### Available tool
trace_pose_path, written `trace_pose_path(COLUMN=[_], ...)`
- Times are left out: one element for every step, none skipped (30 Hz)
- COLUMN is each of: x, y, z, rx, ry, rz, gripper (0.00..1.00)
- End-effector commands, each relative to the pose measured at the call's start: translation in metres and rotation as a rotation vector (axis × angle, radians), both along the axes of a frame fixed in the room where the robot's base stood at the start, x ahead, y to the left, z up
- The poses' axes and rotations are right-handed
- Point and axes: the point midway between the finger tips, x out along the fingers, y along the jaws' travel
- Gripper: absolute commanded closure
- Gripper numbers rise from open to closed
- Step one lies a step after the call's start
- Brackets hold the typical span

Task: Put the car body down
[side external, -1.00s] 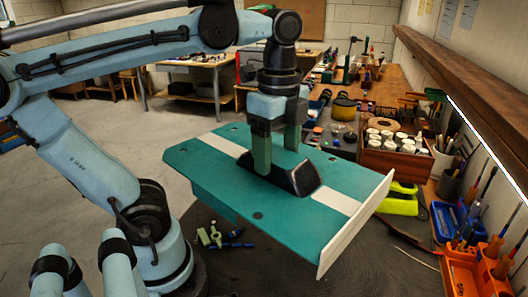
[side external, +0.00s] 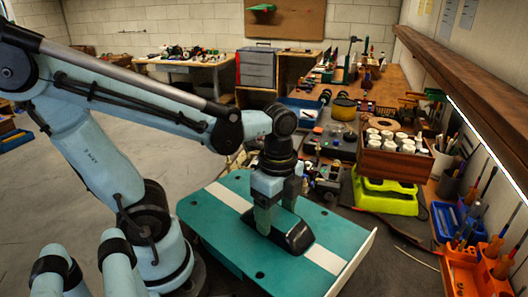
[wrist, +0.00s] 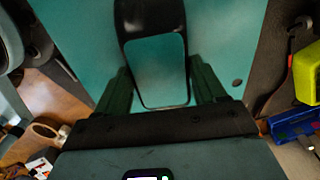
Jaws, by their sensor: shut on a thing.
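The car body (side external: 215,231) is a flat teal shell with a white stripe, a raised black cockpit (side external: 293,237) and a white end panel (side external: 358,262). It lies roughly level at the front of the dark bench. My gripper (side external: 277,212) is over it, its fingers shut on the black cockpit part. In the wrist view, the two green fingers (wrist: 161,92) stand on either side of the cockpit, with teal body around it. The underside of the body is hidden, so I cannot tell whether it touches the bench.
A wheeled dark chassis-like part (side external: 326,180) sits just behind the body. A yellow-green stand (side external: 388,197), a wooden crate of white jars (side external: 393,160) and orange and blue bins (side external: 466,268) stand to the right. A cable lies on the bench at right.

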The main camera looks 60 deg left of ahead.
Motion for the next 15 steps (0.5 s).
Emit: trace_pose_path(x=[0.000, 0.000, 0.000, 0.000, 0.000, 0.000, 0.000, 0.000, 0.000, 0.000, 0.001, 0.001, 0.001, 0.001, 0.000], y=[0.000, 0.000, 0.000, 0.000, 0.000, 0.000, 0.000, 0.000, 0.000, 0.000, 0.000, 0.000, 0.000, 0.000, 0.000], z=[-0.003, -0.004, -0.005, -0.006, -0.007, -0.010, -0.013, -0.015, -0.020, -0.023, -0.026, -0.030, -0.033, -0.035, -0.038], rx=[0.000, 0.000, 0.000, 0.000, 0.000, 0.000, 0.000, 0.000, 0.000, 0.000, 0.000, 0.000, 0.000, 0.000, 0.000], ry=[0.000, 0.000, 0.000, 0.000, 0.000, 0.000, 0.000, 0.000, 0.000, 0.000, 0.000, 0.000, 0.000, 0.000, 0.000], rz=[0.000, 0.000, 0.000, 0.000, 0.000, 0.000, 0.000, 0.000, 0.000, 0.000, 0.000, 0.000, 0.000, 0.000, 0.000], gripper=[0.60, 0.60, 0.60, 0.60, 0.60, 0.60, 0.60, 0.60, 0.60, 0.60, 0.60, 0.60, 0.60, 0.60, 0.60])
